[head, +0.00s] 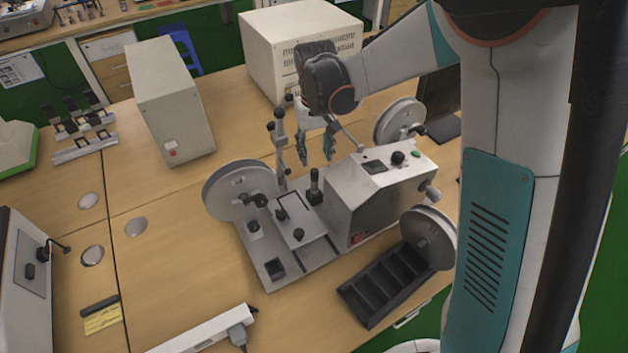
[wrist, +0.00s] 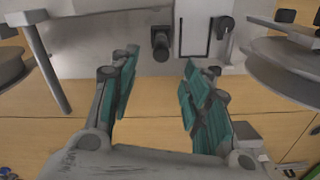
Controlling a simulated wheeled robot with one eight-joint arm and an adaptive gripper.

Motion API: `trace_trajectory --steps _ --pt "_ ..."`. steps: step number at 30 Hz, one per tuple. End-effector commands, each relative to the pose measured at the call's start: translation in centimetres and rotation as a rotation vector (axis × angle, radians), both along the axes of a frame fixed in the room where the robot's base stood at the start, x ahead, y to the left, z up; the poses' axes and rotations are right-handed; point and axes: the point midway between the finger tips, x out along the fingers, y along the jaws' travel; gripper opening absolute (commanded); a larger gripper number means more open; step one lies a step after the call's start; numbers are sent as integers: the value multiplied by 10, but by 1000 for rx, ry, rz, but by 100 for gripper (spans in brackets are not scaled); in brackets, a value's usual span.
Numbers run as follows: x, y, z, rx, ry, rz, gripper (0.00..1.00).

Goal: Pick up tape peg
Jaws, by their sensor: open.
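A short black upright peg (head: 315,187), which looks like the tape peg, stands on the grey metal base of the tape machine (head: 385,195), left of its control box. In the wrist view the peg (wrist: 160,44) sits just beyond the fingertips, roughly centred between them. My gripper (head: 317,156) is open and empty with its fingers pointing down, above and behind the peg. Its teal fingers also show in the wrist view (wrist: 158,68), spread apart with bare table between them. I see no contact between the fingers and the peg.
A tall metal post (head: 280,140) stands close left of my gripper. Reels flank the machine at left (head: 222,196), back right (head: 399,121) and front right (head: 432,240). A black compartment tray (head: 372,308) lies in front. White boxes (head: 168,95) stand behind.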

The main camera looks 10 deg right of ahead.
Motion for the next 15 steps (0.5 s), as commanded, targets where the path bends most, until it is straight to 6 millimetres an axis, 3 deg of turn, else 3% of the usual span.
trace_trajectory --steps 9,15 --pt "0 0 -61 0 -1 0 44" --pt "0 0 -74 0 -1 0 44"
